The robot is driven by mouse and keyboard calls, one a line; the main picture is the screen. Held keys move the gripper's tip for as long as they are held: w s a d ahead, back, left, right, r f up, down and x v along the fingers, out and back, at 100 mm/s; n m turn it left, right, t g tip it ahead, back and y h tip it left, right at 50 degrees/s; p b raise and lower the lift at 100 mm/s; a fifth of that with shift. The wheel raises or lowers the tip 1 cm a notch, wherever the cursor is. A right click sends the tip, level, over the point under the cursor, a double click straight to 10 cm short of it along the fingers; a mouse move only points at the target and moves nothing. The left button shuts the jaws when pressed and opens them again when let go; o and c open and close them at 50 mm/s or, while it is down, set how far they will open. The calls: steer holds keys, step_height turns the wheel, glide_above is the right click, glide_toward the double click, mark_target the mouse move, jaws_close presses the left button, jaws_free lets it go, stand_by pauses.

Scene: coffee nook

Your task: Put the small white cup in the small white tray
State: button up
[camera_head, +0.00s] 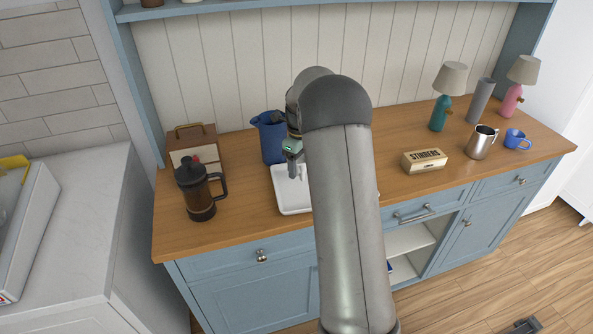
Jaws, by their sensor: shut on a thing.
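The small white tray (286,200) lies on the wooden counter left of the middle, with its right part hidden behind my arm. My gripper (293,168) points down over the back part of the tray and is shut. Only a sliver of the gripper shows beside my arm. A small pale shape at its fingertips looks like the small white cup, mostly hidden and hard to tell from the white tray behind it. I cannot tell whether the cup touches the tray.
A blue jug (271,141) stands close behind the tray. A French press (200,192) and a wooden box (190,142) are on the left. A stirrers box (424,160), metal pitcher (481,143), blue mug (516,140) and two lamps stand right.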

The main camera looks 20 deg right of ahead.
steer(key=shift+w+a+f, duration=0.25)
steer(key=shift+w+f, duration=0.05)
steer(key=shift+f, duration=0.05)
steer(key=shift+w+a+f+p, duration=0.1)
steer(key=shift+f+p, duration=0.25)
steer(key=shift+f, duration=1.4)
steer(key=shift+f, duration=0.2)
steer(key=o, duration=1.1)
steer(key=shift+r, duration=0.1)
